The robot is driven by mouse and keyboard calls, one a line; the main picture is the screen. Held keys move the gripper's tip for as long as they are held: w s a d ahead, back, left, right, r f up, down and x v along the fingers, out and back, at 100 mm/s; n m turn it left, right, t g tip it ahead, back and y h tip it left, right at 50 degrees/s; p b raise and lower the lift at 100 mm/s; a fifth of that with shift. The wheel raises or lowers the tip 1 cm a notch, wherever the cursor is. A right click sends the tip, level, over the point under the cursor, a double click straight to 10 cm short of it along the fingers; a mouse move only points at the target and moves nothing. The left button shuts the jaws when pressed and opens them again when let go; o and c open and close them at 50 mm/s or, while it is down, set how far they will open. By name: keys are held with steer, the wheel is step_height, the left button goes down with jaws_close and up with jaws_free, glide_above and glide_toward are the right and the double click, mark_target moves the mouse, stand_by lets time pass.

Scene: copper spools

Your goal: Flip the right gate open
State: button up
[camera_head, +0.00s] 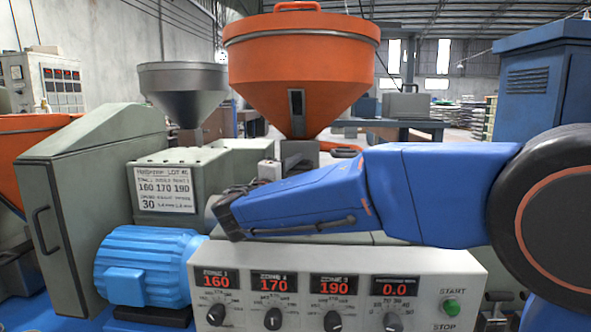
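The right gate is not clearly identifiable. An orange hopper (300,75) stands on a grey neck (299,153) at the upper middle. A small orange flat part (343,151) sticks out right of this neck, and it may be the gate; my arm passes just in front of and below it. A grey metal hopper (183,88) stands further left. My blue arm reaches in from the right. My gripper (228,215), a dark end at the arm's left tip, is in front of the machine body; its fingers cannot be made out.
A control panel (440,274) with several dials and red displays is below my arm. A blue motor (150,268) and a grey-green housing (85,215) stand at left. A label sheet (164,188) is left of my gripper. A blue cabinet (541,85) is at right.

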jaws_close()
steer(key=s, duration=0.5)
steer(key=shift+s+a, duration=0.1)
steer(key=shift+s, duration=0.3)
jaws_free()
steer(key=shift+s, duration=0.1)
steer(key=v, duration=1.7)
steer(key=shift+s, duration=0.2)
steer(key=shift+a, duration=0.1)
